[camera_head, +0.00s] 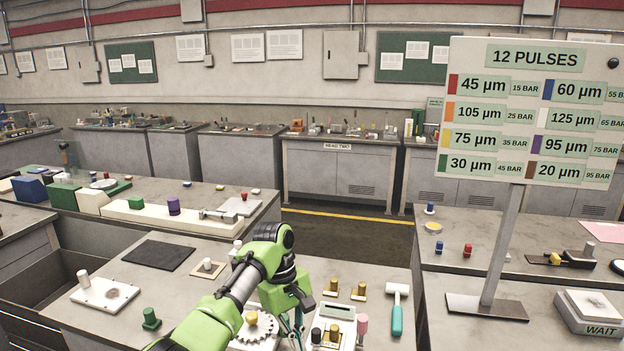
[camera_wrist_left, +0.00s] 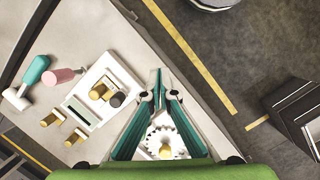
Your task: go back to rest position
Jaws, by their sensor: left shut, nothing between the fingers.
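My left arm reaches in from the bottom of the head view, with its wrist above the near bench (camera_head: 385,325). My left gripper (camera_head: 297,328) points down beside a white toothed wheel (camera_head: 258,333) with a brass knob and is partly hidden by my wrist. In the left wrist view the teal fingers of the left gripper (camera_wrist_left: 161,88) come together at their tips with nothing between them. The toothed wheel (camera_wrist_left: 165,142) shows between the finger bases. My right gripper is not in view.
A dark mat (camera_head: 158,255) lies farther back. A sign (camera_head: 530,112) on a post stands right.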

